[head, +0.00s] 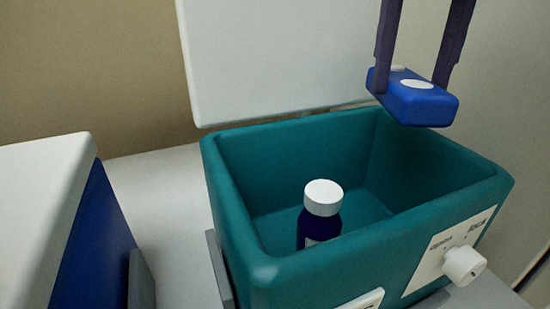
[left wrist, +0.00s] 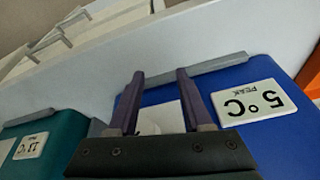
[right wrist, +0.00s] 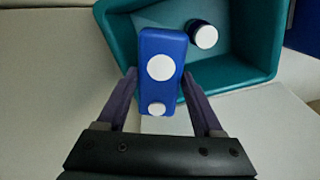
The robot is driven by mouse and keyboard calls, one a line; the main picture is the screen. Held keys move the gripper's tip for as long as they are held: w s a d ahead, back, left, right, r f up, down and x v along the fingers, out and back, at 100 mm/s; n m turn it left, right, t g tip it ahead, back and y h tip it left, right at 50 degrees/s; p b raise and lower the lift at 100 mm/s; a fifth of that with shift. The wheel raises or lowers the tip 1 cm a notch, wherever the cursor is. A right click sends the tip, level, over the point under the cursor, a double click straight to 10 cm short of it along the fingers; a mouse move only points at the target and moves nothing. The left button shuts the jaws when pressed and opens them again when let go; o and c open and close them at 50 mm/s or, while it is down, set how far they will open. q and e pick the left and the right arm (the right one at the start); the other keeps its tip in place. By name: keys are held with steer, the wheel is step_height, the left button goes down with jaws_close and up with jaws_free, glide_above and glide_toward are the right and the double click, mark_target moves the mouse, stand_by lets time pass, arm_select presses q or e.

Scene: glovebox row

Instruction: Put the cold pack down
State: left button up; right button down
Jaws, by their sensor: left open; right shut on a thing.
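The cold pack (head: 425,106) is a blue block with white round spots. My right gripper (head: 411,84) is shut on it, one finger on each side, and holds it in the air over the back right rim of the teal box (head: 235,205). The right wrist view also shows the cold pack (right wrist: 160,95) between the fingers, partly over the teal box (right wrist: 262,45). A dark blue bottle with a white cap (head: 322,198) stands upright inside that box. My left gripper (left wrist: 160,75) is open and empty above a blue box (left wrist: 235,75); it is not in the head view.
A blue box with a white lid (head: 45,185) stands left of the teal box. A large white panel (head: 280,60) rises behind the teal box. A white knob (head: 463,265) sticks out of its front. Its floor beside the bottle looks clear.

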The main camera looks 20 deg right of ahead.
arm_select(q)
steer(key=shift+s+f+b, duration=0.2)
steer(key=shift+f+b, duration=0.25)
steer(key=shift+f, duration=0.1)
steer(key=shift+s+f+b, duration=0.15)
steer(key=shift+f+b, duration=0.25)
steer(key=shift+f, duration=0.15)
steer(key=shift+r, duration=0.15)
arm_select(e)
steer(key=f, duration=1.4)
steer(key=shift+s+f, duration=0.25)
steer(key=shift+s, duration=0.05)
step_height(320, 180, down, 5)
steer(key=shift+r, duration=0.15)
arm_select(q)
steer(key=shift+f, duration=0.3)
arm_select(e)
steer(key=shift+c, duration=0.2)
jaws_free()
arm_select(q)
steer(key=shift+r, duration=0.15)
